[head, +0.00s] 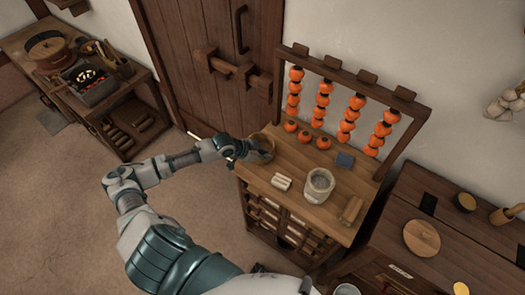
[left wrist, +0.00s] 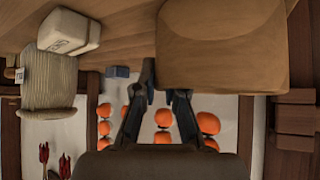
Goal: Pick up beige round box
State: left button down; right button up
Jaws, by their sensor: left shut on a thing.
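The beige round box (head: 265,141) stands at the left end of the wooden cabinet top, partly hidden by my left gripper (head: 240,149). In the left wrist view, which looks upside down, the box (left wrist: 222,48) fills the top middle as a large tan rounded shape. My left gripper's dark fingers (left wrist: 166,82) reach its near edge and are shut on it. The box seems upright and at the level of the cabinet top; I cannot tell whether it is lifted. My right gripper is not in view.
Strings of orange fruit (head: 322,95) hang from a rack behind. A dark chest (head: 455,240) stands at right.

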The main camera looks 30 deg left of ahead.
pick_arm(q)
jog(key=shift+s+a+f, duration=0.2)
jog(key=shift+a+f, duration=0.25)
jog(key=shift+d+r, duration=0.35)
jog(key=shift+d, duration=0.1)
jog(key=r, duration=0.2)
jog(key=d+r, duration=0.1)
jog(key=shift+w+r, duration=0.2)
jog(key=shift+w, duration=0.1)
jog(key=shift+s+d+r, duration=0.8)
jog(key=shift+s+d, duration=0.85)
jog(key=shift+s, duration=6.25)
jog(key=w+n+t+y, duration=0.1)
jog(key=w+n+y, duration=0.25)
jog(key=w, duration=0.65)
jog(key=w+d+r+n+y, duration=0.1)
jog(key=w+d+r+n, duration=0.1)
jog(key=d, duration=0.3)
jog(key=shift+w+d+r+n+y, duration=0.15)
jog(key=shift+w+d+n+y, duration=0.25)
jog(key=shift+w+n, duration=0.25)
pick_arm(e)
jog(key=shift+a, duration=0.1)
